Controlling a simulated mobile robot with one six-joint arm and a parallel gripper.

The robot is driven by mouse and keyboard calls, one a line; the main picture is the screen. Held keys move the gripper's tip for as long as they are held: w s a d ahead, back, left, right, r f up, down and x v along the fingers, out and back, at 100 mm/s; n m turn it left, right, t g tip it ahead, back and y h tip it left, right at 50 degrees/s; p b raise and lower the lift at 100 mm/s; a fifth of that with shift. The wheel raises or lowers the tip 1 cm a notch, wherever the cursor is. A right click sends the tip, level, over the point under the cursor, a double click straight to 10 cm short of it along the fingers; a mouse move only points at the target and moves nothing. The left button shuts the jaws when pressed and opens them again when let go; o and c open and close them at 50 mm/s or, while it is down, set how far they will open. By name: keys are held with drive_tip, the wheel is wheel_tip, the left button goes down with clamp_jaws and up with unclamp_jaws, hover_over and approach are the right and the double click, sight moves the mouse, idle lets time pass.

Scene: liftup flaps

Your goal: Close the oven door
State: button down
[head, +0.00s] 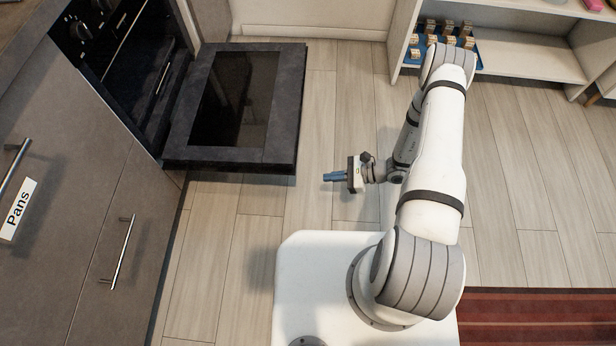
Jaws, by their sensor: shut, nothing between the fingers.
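The oven (125,55) is built into the cabinets at the upper left. Its door (285,110) is folded down and lies open, sticking out over the floor. The door has a dark frame and a dark glass pane in its middle. My gripper (328,177) is shut and empty, with blue fingertips pointing left. In the picture it is right of the door's near outer corner and apart from it. Its height relative to the door is hard to tell.
Grey cabinets with bar handles (123,252) and a "Pans" label (18,210) stand at the left. A white shelf (520,62) with a blue tray of small items is at the upper right. A red striped rug (540,318) lies lower right. Wooden floor (335,100) right of the door is clear.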

drive_tip(key=b+x, duration=0.3)
drive_tip(key=x, duration=0.6)
drive_tip(key=shift+a+r, duration=0.2)
drive_tip(key=shift+r, duration=0.7)
drive_tip(key=shift+a+r, duration=0.25)
drive_tip(key=shift+r, duration=0.65)
drive_tip(key=shift+a, duration=0.1)
